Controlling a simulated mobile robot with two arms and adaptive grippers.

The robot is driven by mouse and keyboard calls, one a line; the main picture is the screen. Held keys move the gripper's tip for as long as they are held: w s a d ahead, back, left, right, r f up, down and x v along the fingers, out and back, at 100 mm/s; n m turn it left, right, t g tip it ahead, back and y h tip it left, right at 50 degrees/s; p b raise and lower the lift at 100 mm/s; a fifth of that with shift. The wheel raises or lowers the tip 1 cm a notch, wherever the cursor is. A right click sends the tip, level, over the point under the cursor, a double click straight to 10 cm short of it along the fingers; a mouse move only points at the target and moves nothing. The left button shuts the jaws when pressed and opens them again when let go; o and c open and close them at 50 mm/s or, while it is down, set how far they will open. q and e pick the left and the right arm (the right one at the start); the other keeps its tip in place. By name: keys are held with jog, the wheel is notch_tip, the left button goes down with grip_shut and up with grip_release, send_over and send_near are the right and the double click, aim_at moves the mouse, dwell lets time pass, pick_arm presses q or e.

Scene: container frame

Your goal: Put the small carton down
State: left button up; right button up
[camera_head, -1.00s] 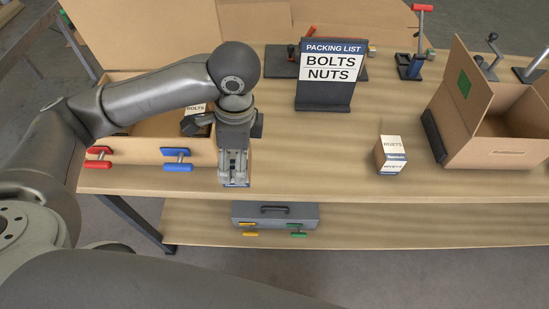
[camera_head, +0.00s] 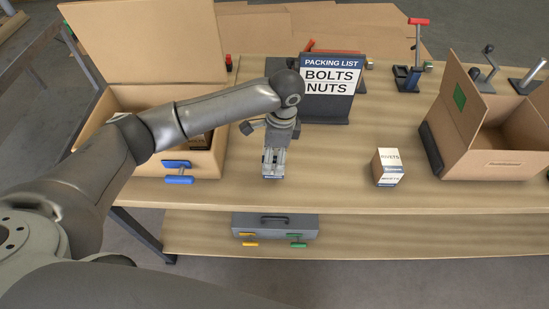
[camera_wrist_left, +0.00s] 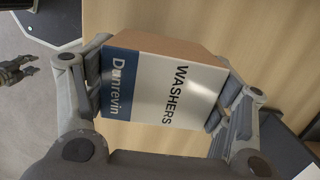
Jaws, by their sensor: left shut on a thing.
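My left gripper (camera_head: 273,165) points down over the front part of the workbench, right of the left box.
A second small carton (camera_head: 387,167) stands on the bench top (camera_head: 330,185) to the right. An open box (camera_head: 505,165) stands at the right, another (camera_head: 150,160) at the left. A packing list sign (camera_head: 330,88) reads BOLTS, NUTS. Bench between gripper and second carton is clear.

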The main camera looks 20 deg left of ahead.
pick_arm(q)
jog(key=shift+w+f, duration=0.2)
jog(key=shift+d+f+p, duration=0.1)
jog(key=shift+f+p, duration=0.25)
jog(key=shift+f, duration=0.05)
notch_tip(320, 180, down, 2)
jog(key=shift+w+f+p, duration=0.1)
jog(key=shift+f+p, duration=0.15)
jog(key=shift+p, duration=0.1)
jog(key=o, duration=1.2)
jog(key=shift+f, duration=0.15)
jog(key=shift+o, duration=0.2)
jog(key=r+b, duration=0.1)
jog(key=r, duration=0.3)
jog(key=d+r, duration=0.1)
jog(key=r, duration=0.3)
jog(key=r+b, duration=0.1)
jog(key=r, duration=0.3)
jog(key=shift+w+d+r+b, duration=0.15)
jog(key=shift+d+b, duration=0.05)
jog(key=shift+b, duration=0.15)
